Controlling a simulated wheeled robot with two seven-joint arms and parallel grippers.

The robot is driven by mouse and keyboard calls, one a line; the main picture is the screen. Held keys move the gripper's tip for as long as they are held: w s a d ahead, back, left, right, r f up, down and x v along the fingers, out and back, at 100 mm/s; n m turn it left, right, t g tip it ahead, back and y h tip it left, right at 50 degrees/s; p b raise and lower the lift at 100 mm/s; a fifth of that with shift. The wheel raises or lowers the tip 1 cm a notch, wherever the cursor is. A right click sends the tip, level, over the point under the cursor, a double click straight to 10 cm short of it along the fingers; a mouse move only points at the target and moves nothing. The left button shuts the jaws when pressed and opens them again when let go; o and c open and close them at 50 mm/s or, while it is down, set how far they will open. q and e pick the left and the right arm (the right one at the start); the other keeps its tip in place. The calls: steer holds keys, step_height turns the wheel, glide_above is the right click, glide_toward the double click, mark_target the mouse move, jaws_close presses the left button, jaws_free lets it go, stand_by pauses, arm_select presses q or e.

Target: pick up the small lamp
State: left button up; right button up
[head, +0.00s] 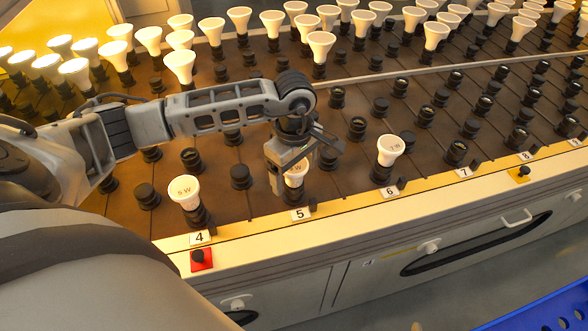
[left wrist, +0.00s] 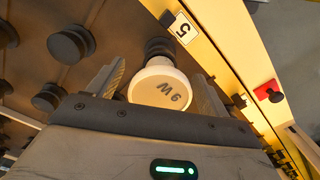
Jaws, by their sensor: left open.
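A small white lamp (head: 296,178) stands upright in a black socket at the place marked 5, in the front row. In the left wrist view the same lamp (left wrist: 160,88) shows its round face with a watt marking. My left gripper (head: 289,172) is open above it, and the left wrist view shows the lamp between the two spread fingers (left wrist: 157,84). I cannot tell whether either finger touches it. The gripper partly hides the lamp in the head view. My right gripper is not in view.
Similar lamps stand at place 4 (head: 185,192) and place 6 (head: 390,150). Empty black sockets (head: 241,177) surround the gripper. Many lamps (head: 320,45) fill the back rows. A blue crate (head: 550,312) is at the lower right.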

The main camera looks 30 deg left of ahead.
arm_select(q)
steer(key=shift+f, duration=0.2)
steer(key=c, duration=1.1)
steer(key=shift+r, duration=0.1)
